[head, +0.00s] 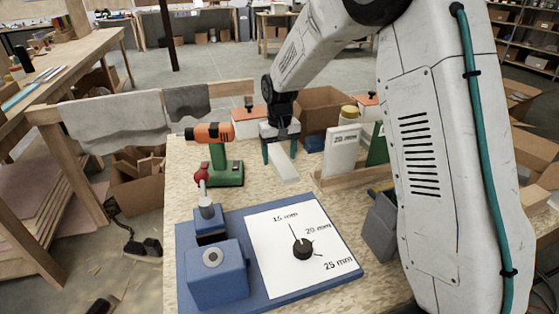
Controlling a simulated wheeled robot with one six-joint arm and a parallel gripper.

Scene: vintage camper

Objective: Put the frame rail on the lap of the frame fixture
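My gripper (281,156) points down over the far part of the workbench, its two teal fingers apart. A pale, bar-shaped piece (285,167), which looks like the frame rail, lies between and below the fingers, its near end toward the camera. I cannot tell whether the fingers touch it or whether it rests on the bench. A blue fixture (217,272) stands at the near left on a blue base, with a white plate (290,262) marked 15, 20 and 25 mm and a black knob (303,249). I cannot make out which part is the lap.
A green and orange drill (219,150) stands left of the gripper. A wooden rack (345,178) with a white "20 mm" panel (342,150) stands to the right. A cardboard box (325,105) is behind. My arm covers the bench's right side. Some bench between drill and rack is bare.

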